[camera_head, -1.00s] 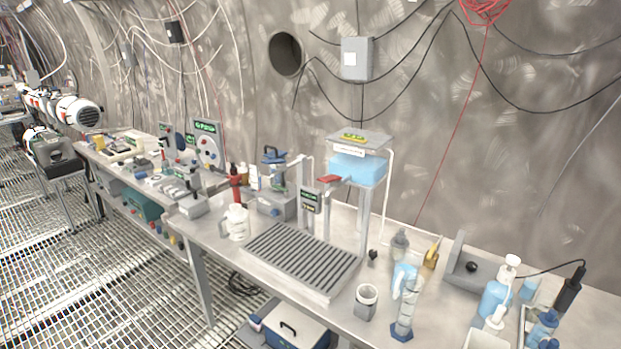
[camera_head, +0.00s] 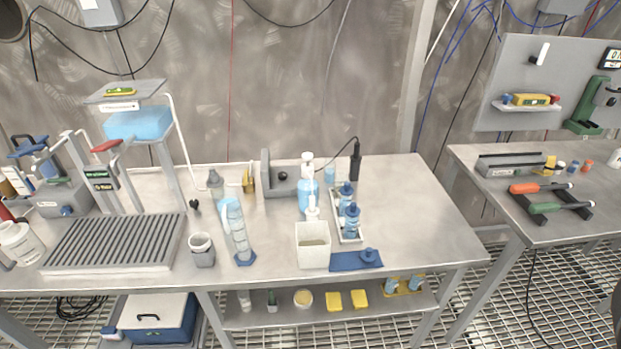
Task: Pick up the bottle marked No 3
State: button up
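No label reading No 3 is legible, so I cannot tell which bottle carries it. Small blue-capped bottles, one behind the other (camera_head: 345,196) and one in front (camera_head: 351,222), stand in a white tray (camera_head: 348,239) on the steel bench. A larger bottle (camera_head: 307,198) with a white top and blue contents stands just left of them. On the lower shelf, two small bluish bottles (camera_head: 390,285) (camera_head: 416,282) sit in a yellow holder (camera_head: 404,291). My gripper is not in view.
A white open box (camera_head: 313,255) and a blue mat (camera_head: 344,262) are at the bench's front edge. A measuring cylinder (camera_head: 238,238) stands left of them. The bench top (camera_head: 420,215) right of the tray is clear. A second bench (camera_head: 570,229) stands further right, beyond a gap.

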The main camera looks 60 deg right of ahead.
aim_at(340, 185)
jog(key=i+l+z, duration=0.2)
jog(key=z, duration=0.15)
jog(key=i+l+z, duration=0.2)
jog(key=z, duration=0.15)
jog(key=i+l+z, duration=0.1)
jog(key=z, duration=0.25)
jog(key=i, duration=0.1)
